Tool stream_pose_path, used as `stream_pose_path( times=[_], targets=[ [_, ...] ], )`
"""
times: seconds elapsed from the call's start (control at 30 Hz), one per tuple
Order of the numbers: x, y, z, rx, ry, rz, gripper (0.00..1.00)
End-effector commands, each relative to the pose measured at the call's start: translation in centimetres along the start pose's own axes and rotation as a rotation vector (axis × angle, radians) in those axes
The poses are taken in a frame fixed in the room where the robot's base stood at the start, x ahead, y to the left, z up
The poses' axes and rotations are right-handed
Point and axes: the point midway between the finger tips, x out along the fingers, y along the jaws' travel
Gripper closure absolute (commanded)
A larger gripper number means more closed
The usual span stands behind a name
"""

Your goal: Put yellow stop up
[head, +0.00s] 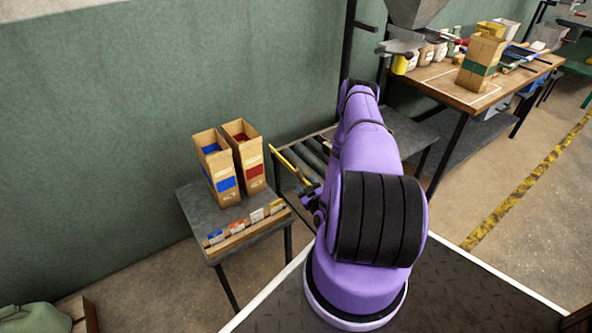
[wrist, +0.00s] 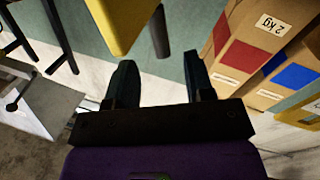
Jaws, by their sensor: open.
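The yellow stop (head: 290,165) is a slim yellow bar across the near end of the roller conveyor (head: 312,155) in the head view. It slants down to the right, and its lower end is close to my gripper (head: 309,192). In the wrist view a yellow piece (wrist: 118,22), probably this stop, is at the top, beyond my left finger. My gripper (wrist: 160,70) is open there, with nothing between its two dark fingers. My purple arm hides part of the conveyor, and my gripper is small and dark in the head view.
A small grey table (head: 193,207) left of the conveyor holds a blue-labelled box (head: 213,170) and a red-labelled box (head: 246,165). A wooden rack (head: 250,233) with several small cards lies along its front edge. A workbench (head: 440,82) with a green-banded box (head: 480,62) stands at the back right.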

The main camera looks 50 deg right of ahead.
Motion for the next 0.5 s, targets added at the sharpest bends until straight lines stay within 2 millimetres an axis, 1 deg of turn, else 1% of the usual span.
stream_pose_path(
  times=[0.03, 0.3, 0.5],
  targets=[
    [0.8, 0.1, -0.1, -0.001, 0.003, 0.001, 0.52],
    [5.7, 0.1, 0.0, 0.000, 0.001, 0.001, 0.52],
    [8.1, 0.0, 0.0, 0.000, -0.001, 0.000, 0.52]
  ],
)
